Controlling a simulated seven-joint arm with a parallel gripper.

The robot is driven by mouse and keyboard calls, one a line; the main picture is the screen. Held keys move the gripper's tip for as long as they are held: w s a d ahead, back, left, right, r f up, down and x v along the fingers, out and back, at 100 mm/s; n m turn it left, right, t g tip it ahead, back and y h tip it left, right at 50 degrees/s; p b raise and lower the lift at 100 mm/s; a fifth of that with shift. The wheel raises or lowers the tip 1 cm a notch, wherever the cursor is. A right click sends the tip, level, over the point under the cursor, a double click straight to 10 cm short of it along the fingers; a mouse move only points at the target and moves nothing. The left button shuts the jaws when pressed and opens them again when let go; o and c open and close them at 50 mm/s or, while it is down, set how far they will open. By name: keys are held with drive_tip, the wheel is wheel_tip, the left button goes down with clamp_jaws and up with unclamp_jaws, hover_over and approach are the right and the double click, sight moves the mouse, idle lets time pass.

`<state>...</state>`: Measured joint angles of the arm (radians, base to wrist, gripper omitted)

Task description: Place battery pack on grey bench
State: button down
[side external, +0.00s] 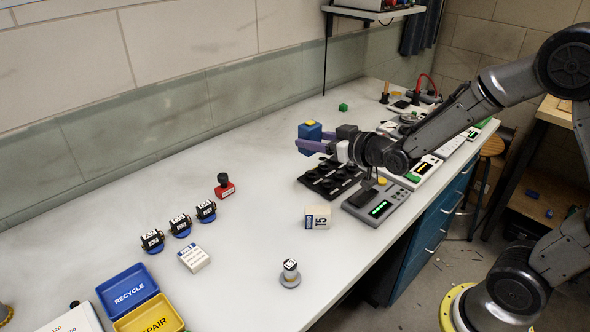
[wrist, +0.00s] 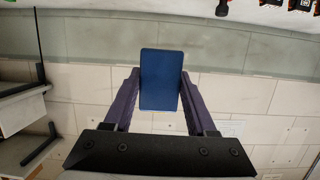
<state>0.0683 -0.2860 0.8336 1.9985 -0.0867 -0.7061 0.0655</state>
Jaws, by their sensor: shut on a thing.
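In the wrist view the pack's plain blue face (wrist: 161,75) sits between the two purple fingers of my gripper (wrist: 160,92).
A black tray (side external: 330,177) and a grey device with a green display (side external: 377,205) lie below my wrist. A small box (side external: 317,217), a knob-topped piece (side external: 290,273), blue and yellow bins (side external: 128,289) and a red stamp (side external: 224,187) stand nearby. The bench's back middle is clear.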

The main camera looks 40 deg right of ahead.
drive_tip(key=w+f, duration=0.3)
drive_tip(key=w, duration=0.1)
drive_tip(key=w+f, duration=0.3)
drive_tip(key=w, duration=0.2)
drive_tip(key=w+f, duration=0.4)
drive_tip(key=w, duration=0.1)
drive_tip(key=shift+f, duration=1.45)
drive_tip(key=shift+f, duration=0.15)
